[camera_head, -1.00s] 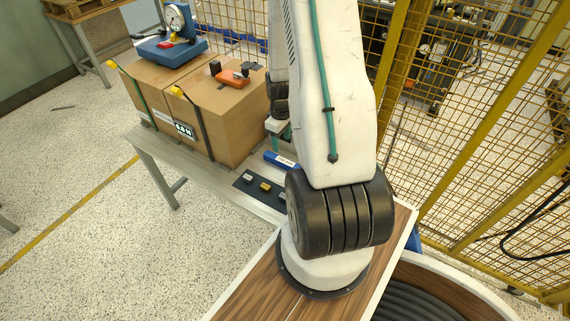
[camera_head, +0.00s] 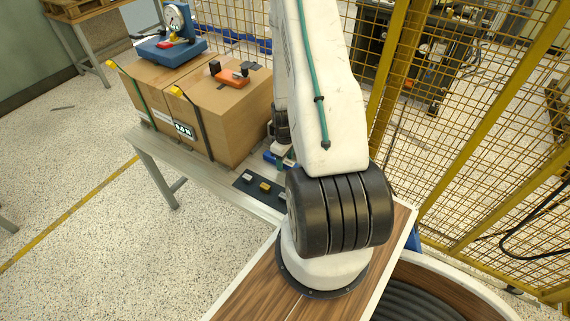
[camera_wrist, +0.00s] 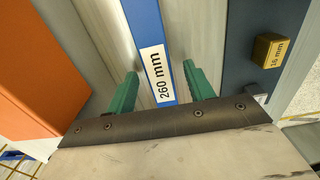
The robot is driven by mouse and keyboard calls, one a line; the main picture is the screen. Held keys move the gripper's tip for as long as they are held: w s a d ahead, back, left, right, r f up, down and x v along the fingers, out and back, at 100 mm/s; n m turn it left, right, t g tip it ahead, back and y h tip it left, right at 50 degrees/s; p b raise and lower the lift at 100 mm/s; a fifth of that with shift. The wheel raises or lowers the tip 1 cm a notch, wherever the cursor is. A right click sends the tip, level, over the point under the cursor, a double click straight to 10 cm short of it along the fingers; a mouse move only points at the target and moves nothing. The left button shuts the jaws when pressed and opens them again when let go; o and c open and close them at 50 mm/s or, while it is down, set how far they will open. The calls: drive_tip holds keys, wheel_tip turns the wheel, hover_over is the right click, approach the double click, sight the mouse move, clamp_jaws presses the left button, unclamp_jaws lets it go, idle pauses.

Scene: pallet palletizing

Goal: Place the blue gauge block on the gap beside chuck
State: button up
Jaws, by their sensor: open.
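The blue gauge block (camera_wrist: 157,45) has a white label reading 260 mm. In the wrist view it lies lengthwise between the two green fingers of my gripper (camera_wrist: 160,72). The fingers are open, with a visible space on each side of the block. In the head view, the blue block (camera_head: 271,157) rests on the grey bench, partly hidden by my gripper (camera_head: 282,153). I cannot clearly make out a chuck or the gap beside it in either view.
Large strapped cardboard boxes (camera_head: 225,125) stand left of my gripper, with an orange device (camera_head: 230,76) and a blue dial-gauge stand (camera_head: 172,46) on top. A dark mat (camera_head: 245,184) with small blocks, one a yellow 16 mm block (camera_wrist: 268,50), lies nearby. Yellow mesh fencing (camera_head: 470,130) stands right.

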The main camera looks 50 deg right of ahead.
drive_tip(key=c, duration=1.1)
clamp_jaws()
drive_tip(key=shift+r, duration=0.15)
